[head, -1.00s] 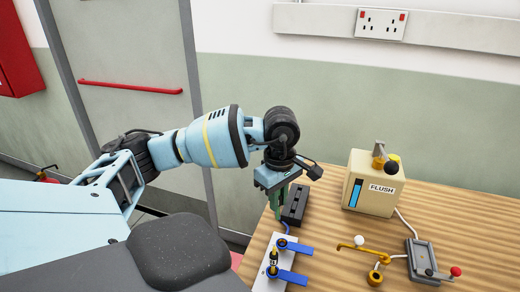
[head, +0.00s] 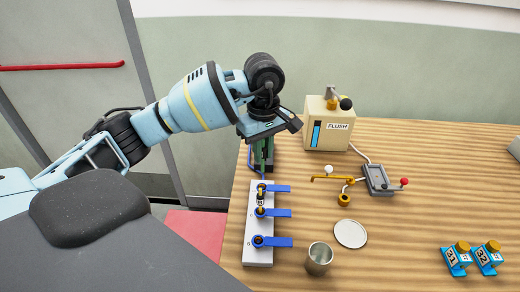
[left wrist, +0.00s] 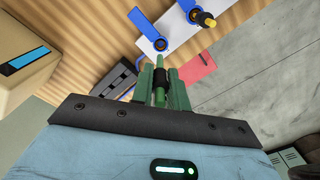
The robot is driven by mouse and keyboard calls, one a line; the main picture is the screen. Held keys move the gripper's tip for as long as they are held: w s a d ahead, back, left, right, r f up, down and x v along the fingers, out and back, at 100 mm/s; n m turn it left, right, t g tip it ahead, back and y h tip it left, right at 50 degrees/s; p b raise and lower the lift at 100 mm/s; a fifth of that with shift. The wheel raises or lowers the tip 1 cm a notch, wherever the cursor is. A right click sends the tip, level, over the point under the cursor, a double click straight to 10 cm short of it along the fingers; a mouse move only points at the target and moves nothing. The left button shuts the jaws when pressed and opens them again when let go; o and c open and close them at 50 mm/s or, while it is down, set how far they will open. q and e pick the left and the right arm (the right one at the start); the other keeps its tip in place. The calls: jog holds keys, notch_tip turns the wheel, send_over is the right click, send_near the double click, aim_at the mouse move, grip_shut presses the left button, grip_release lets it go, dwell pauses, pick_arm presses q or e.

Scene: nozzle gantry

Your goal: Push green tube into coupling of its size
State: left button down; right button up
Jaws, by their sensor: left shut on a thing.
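My left gripper (head: 262,155) is over the table's back left corner, behind the white block (head: 258,225) with blue levers. In the left wrist view its green fingers (left wrist: 161,88) are shut on a slim green tube (left wrist: 160,63) with a black sleeve. The tube's tip points towards the white block. In the head view the tube is hard to tell from the fingers. Small black and yellow fittings stand on the white block; one shows in the left wrist view (left wrist: 208,19). I cannot tell which fitting matches the tube's size. My right gripper is not in view.
A cream FLUSH box (head: 328,125) stands at the back, with a brass arm (head: 335,180) and grey pedal box (head: 378,180) before it. A metal cup (head: 319,258) and white disc (head: 350,233) stand mid-table. Blue blocks (head: 456,260) marked 31 and 32 are right.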

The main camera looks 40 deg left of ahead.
aim_at(262, 166)
pick_arm(q)
jog(key=shift+s+f+b, duration=0.1)
jog(key=shift+f+b, duration=0.85)
jog(key=shift+f, duration=1.75)
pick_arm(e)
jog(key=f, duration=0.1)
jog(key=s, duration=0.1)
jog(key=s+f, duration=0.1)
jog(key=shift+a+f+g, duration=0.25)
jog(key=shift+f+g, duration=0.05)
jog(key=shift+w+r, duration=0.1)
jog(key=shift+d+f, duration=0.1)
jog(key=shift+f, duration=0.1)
pick_arm(q)
jog(key=shift+f+b, duration=0.6)
jog(key=shift+f, duration=0.75)
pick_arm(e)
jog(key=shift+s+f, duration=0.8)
pick_arm(q)
jog(key=c, duration=1.3)
grip_release()
